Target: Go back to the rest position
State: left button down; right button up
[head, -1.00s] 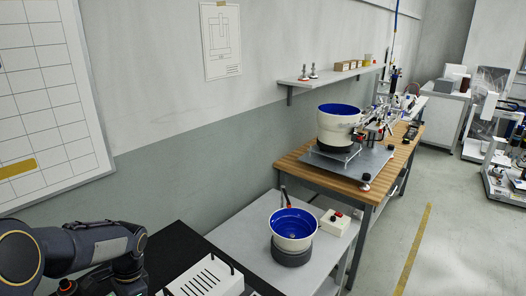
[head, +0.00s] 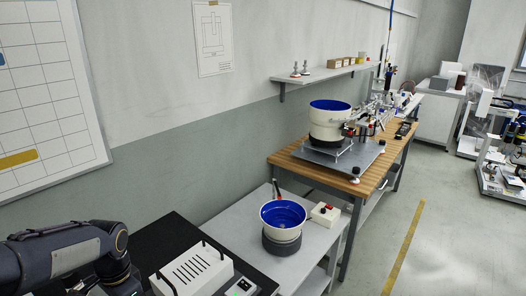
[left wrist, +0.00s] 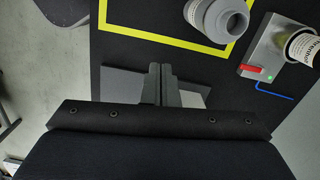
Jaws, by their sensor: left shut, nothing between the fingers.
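My left gripper (left wrist: 160,84) shows in the left wrist view with its two fingers together and nothing held between them. It is over a dark table top, beside a yellow outline (left wrist: 175,38). In the head view, only a dark part of my left arm (head: 60,258) shows at the lower left, and its gripper is out of the picture there. My right gripper is in neither view.
In the left wrist view, a grey cylinder (left wrist: 212,16), a metal block (left wrist: 262,50) with a red piece, and a blue hex key (left wrist: 274,92) lie near the gripper. In the head view, a white slotted box (head: 190,272) and a blue-lined bowl (head: 283,226) stand nearby.

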pick_arm(q)
jog(key=s+d+r+n+t+h, duration=0.2)
jog(key=s+d+r+n+t, duration=0.1)
jog(key=s, duration=0.5)
jog(key=s+d+r+n+t+h, duration=0.2)
jog(key=s+d+r+n+t, duration=0.1)
jog(key=s+d, duration=0.5)
jog(key=shift+r+n, duration=0.8)
jog(key=shift+n, duration=0.1)
jog(key=shift+s, duration=0.1)
